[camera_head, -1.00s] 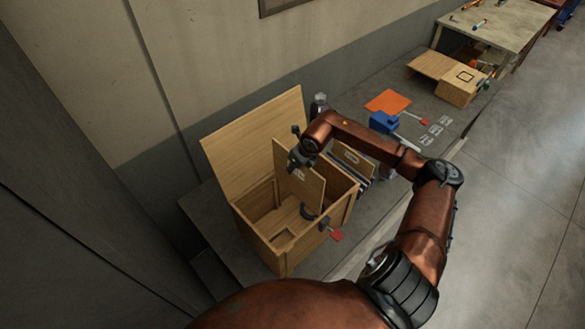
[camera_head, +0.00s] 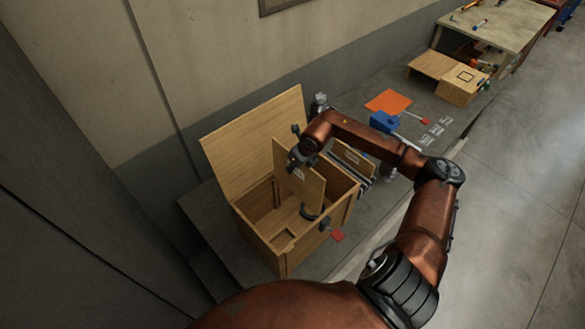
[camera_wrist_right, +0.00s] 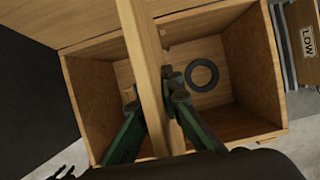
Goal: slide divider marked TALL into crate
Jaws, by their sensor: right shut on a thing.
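My right gripper (camera_head: 300,158) is shut on the upper edge of a wooden divider panel (camera_head: 311,187). The panel stands upright, partly down inside the open wooden crate (camera_head: 272,258). Its label is too small to read in the head view. In the right wrist view the divider (camera_wrist_right: 140,40) shows edge-on between the green fingers (camera_wrist_right: 158,98), over the crate (camera_wrist_right: 262,60). Its lower edge is hidden, so I cannot tell whether it sits in a slot. A dark ring (camera_wrist_right: 202,75) lies inside the crate, right of the divider. My left gripper is out of view.
The raised lid (camera_head: 250,140) stands behind the crate. A panel marked LOW (camera_wrist_right: 307,40) stands in a rack to the right. An orange sheet (camera_head: 388,101) and blue tool (camera_head: 383,121) lie farther along the bench.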

